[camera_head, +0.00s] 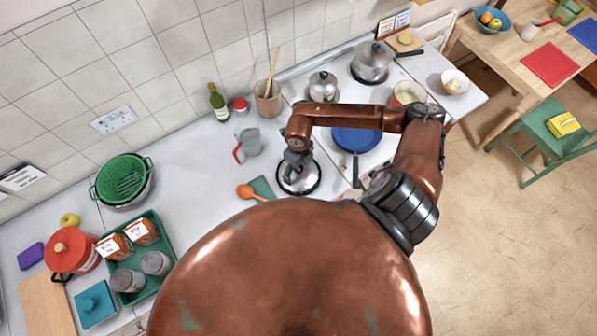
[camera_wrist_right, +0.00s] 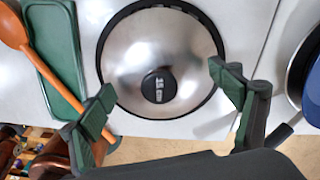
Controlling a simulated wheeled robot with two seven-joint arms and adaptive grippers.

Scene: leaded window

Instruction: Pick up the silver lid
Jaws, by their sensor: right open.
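The silver lid (camera_head: 298,178) lies on the white counter near its front edge, round with a dark rim. In the right wrist view the lid (camera_wrist_right: 130,65) shows its black knob (camera_wrist_right: 158,86) facing up. My right gripper (camera_head: 297,160) is over the lid in the head view and covers part of it. In the right wrist view the right gripper (camera_wrist_right: 165,105) is open, with its green-padded fingers apart and the knob showing between and beyond them. Nothing is between the fingers. My left gripper is not in view.
A green rest (camera_head: 262,187) with an orange spoon (camera_head: 247,192) lies just left of the lid. A blue pan (camera_head: 357,140) sits on the hob to the right, its handle near the lid. A grey jug (camera_head: 248,145) with a red handle stands behind left.

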